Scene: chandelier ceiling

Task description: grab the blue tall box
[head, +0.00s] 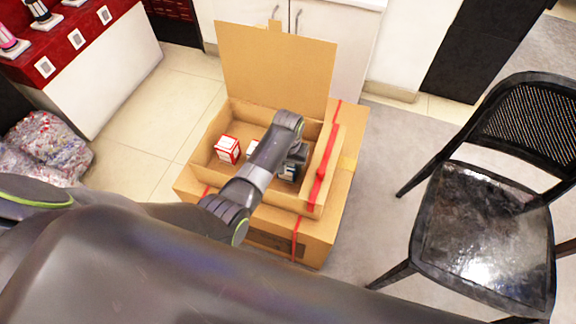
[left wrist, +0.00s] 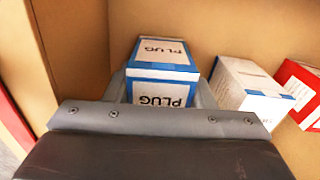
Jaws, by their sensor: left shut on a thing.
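The blue tall box (left wrist: 162,75), blue and white with "PLUG" lettering, is between the fingers of my left gripper (left wrist: 163,90) in the left wrist view. The gripper is shut on it. In the head view my left gripper (head: 294,160) reaches down into an open cardboard box (head: 226,118). Only a small part of the blue box (head: 288,173) shows there, beneath the gripper. The box is still within the cardboard walls; whether it touches the floor of the carton cannot be told. My right gripper is not in view.
A red and white box (head: 227,149) and a white box (left wrist: 250,90) are also in the carton. The carton's lid flap (head: 278,65) stands up at the back. A black chair (head: 480,225) stands to the right. Plastic bags (head: 45,148) lie at left.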

